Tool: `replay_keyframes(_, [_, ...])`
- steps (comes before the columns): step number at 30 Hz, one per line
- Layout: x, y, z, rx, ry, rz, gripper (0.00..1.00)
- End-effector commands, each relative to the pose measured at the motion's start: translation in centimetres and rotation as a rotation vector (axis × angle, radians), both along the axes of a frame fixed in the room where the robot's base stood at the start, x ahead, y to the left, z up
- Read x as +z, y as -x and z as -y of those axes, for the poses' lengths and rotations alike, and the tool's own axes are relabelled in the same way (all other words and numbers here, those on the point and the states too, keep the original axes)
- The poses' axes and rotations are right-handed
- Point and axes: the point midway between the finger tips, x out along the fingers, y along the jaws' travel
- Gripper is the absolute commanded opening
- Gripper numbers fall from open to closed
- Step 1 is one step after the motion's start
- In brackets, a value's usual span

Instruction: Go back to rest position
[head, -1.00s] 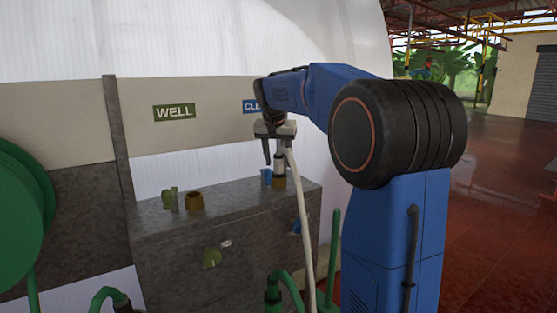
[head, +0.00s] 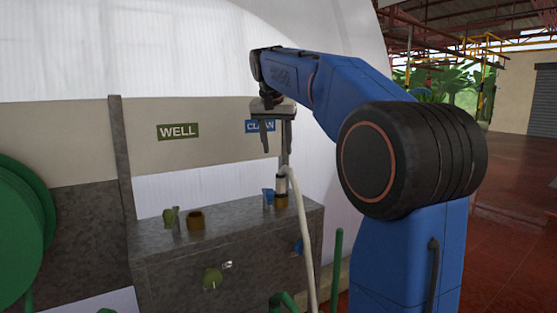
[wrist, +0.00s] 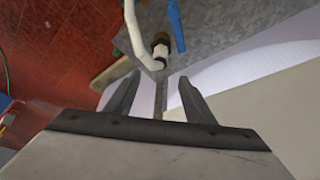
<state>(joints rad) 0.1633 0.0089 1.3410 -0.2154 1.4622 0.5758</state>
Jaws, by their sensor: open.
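My gripper (head: 276,140) is open and empty, fingers pointing down, above the right end of the grey stone block (head: 165,240). Below it a white hose (head: 305,235) ends in a white connector (head: 281,184), which sits upright on a brass fitting (head: 281,201) beside a small blue valve handle (head: 267,197). In the wrist view my two fingers (wrist: 155,95) are apart with nothing between them. The hose end (wrist: 160,52) and the blue handle (wrist: 176,25) lie beyond the fingertips.
A WELL sign (head: 178,131) and a partly hidden CLEAN sign (head: 255,127) are on the wall panel behind. A second brass fitting (head: 195,220) and a green handle (head: 170,217) stand on the block's left. A green reel (head: 20,230) is at far left. Open red floor (head: 505,255) lies right.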

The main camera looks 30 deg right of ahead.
Motion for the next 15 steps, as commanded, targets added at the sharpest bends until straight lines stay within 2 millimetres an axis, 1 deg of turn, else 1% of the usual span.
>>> replay_keyframes(1, [0.8,0.2,-0.2,0.001,0.000,0.003,0.49])
replay_keyframes(6, [2.6,0.7,-0.8,0.001,0.000,0.001,0.49])
replay_keyframes(10, [3.2,0.9,-0.9,0.001,0.000,0.000,0.49])
replay_keyframes(15, [3.3,1.0,-1.0,0.001,0.000,0.000,0.49])
